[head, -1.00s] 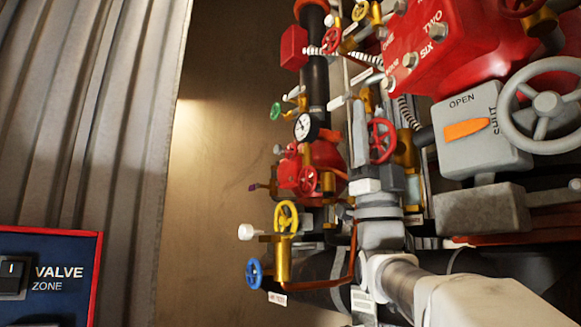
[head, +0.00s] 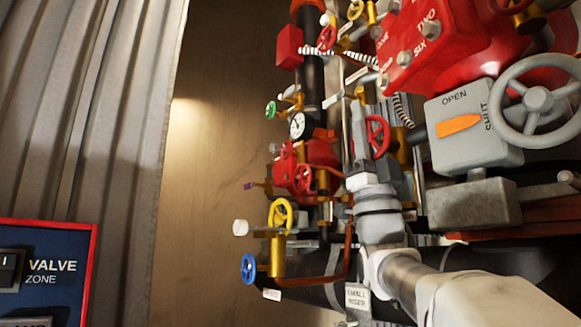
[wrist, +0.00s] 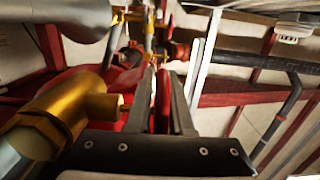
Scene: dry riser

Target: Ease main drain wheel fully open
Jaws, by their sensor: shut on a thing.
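A red handwheel (head: 376,136) on a brass valve stands nearly edge-on in the middle right of the head view. No readable label tells me whether it is the main drain wheel. My gripper (head: 359,128) reaches up to it from below, with its fingers at the wheel's left side. In the wrist view, my gripper (wrist: 161,80) has its two long grey fingers close together, with the red wheel's rim (wrist: 163,92) between them. The contact is partly hidden by the fingers. The brass valve body (wrist: 62,112) lies left of the fingers.
A grey box marked OPEN and SHUT (head: 472,150) with a large grey handwheel (head: 540,100) stands close at right. Yellow (head: 280,213) and blue (head: 248,268) wheels and a gauge (head: 297,125) crowd the left. Bare wall (head: 215,180) lies beyond.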

